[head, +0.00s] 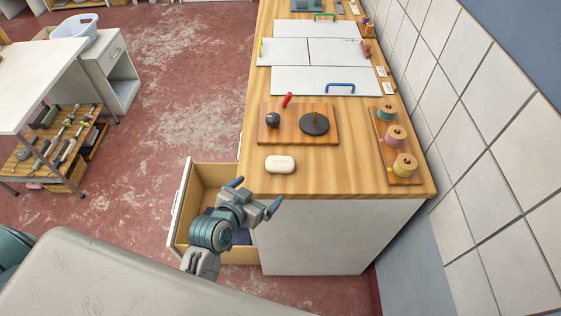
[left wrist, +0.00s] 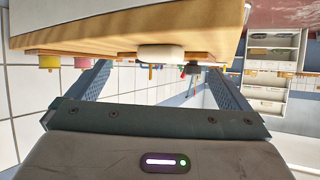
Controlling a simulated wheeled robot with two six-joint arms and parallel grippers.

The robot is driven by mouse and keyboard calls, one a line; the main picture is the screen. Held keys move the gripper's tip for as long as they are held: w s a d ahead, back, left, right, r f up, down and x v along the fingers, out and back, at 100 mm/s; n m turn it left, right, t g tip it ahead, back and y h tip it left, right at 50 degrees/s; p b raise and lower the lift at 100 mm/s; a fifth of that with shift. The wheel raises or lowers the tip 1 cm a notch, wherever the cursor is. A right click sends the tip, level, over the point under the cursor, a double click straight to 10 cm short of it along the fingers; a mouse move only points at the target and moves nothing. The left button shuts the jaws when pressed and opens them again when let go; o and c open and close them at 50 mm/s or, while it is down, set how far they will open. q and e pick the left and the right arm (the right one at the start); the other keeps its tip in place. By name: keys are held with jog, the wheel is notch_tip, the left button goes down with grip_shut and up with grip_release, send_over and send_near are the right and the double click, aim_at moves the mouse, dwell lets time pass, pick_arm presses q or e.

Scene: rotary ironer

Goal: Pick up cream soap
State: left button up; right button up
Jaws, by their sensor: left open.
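The cream soap (head: 280,164) is a rounded, pale bar lying flat near the front edge of the wooden counter top. It also shows in the left wrist view (left wrist: 160,53), at the counter edge between and beyond the two fingers. My left gripper (head: 255,195) is open and empty. In the head view it is in front of and left of the soap, by the counter's front left corner, apart from the soap. Its spread fingers show in the left wrist view (left wrist: 160,72). My right gripper is in neither view.
An open drawer (head: 184,204) juts out left of the counter (head: 345,185), below my left gripper. Behind the soap is a wooden board (head: 270,138) with a black disc and red-handled piece. A spool rack (head: 389,168) stands right, by the tiled wall. White panels lie farther back.

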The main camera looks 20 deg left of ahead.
aim_at(278, 165)
pick_arm(q)
jog(key=shift+t, duration=0.5)
jog(key=w, duration=0.2)
jog(key=w+d+p, duration=0.1)
jog(key=w, duration=0.3)
jog(key=shift+d+f+p, duration=0.15)
jog(key=shift+f+p, duration=0.15)
jog(key=shift+p, duration=0.1)
jog(key=shift+w+f, duration=0.2)
jog(key=shift+w, duration=0.1)
jog(key=p+x, duration=0.3)
jog(key=x, duration=0.1)
jog(key=shift+w+r, duration=0.15)
jog(key=shift+w+d+f, duration=0.1)
jog(key=shift+w+f, duration=0.25)
jog(key=shift+w, duration=0.1)
jog(key=shift+s, duration=0.1)
jog(key=shift+c, duration=0.7)
jog(key=c, duration=0.9)
jog(key=shift+r, duration=0.2)
